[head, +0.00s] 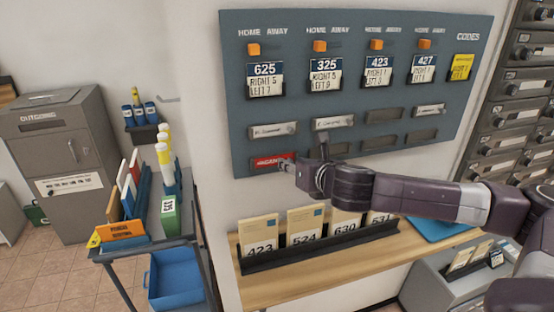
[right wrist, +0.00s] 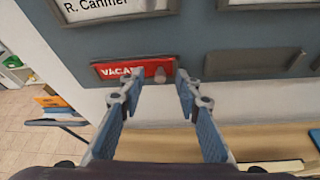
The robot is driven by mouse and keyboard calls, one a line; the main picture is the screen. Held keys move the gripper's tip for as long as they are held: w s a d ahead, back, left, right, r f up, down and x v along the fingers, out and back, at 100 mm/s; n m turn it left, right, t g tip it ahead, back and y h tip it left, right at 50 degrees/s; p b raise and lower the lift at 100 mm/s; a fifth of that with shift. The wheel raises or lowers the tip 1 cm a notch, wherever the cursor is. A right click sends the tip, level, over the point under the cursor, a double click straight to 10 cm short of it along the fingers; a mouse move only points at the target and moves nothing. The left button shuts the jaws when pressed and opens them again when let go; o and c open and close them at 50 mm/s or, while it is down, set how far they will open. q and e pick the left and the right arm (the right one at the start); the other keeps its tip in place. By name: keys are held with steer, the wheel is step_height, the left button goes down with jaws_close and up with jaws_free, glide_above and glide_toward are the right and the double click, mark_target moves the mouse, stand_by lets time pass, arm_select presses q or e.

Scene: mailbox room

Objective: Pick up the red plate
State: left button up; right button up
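The red plate (head: 268,162) sits at the lower left of the grey-blue wall board, in the bottom row of slots. In the right wrist view the red plate (right wrist: 118,71) carries white lettering starting "VACA" and has a small grey knob (right wrist: 160,75) near its right end. My right gripper (head: 303,158) is in front of the board at the plate's right end. Its fingers are open in the right wrist view (right wrist: 158,88), with the knob between and just beyond the tips. I cannot tell whether the fingers touch anything. My left gripper is not in view.
A wooden shelf (head: 290,285) with a black rack of envelopes juts out below the board. White name plates (head: 272,130) sit above the red plate. A cart (head: 125,252) with folders stands left. Metal mailboxes (head: 520,100) are at right.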

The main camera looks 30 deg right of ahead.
jaws_close()
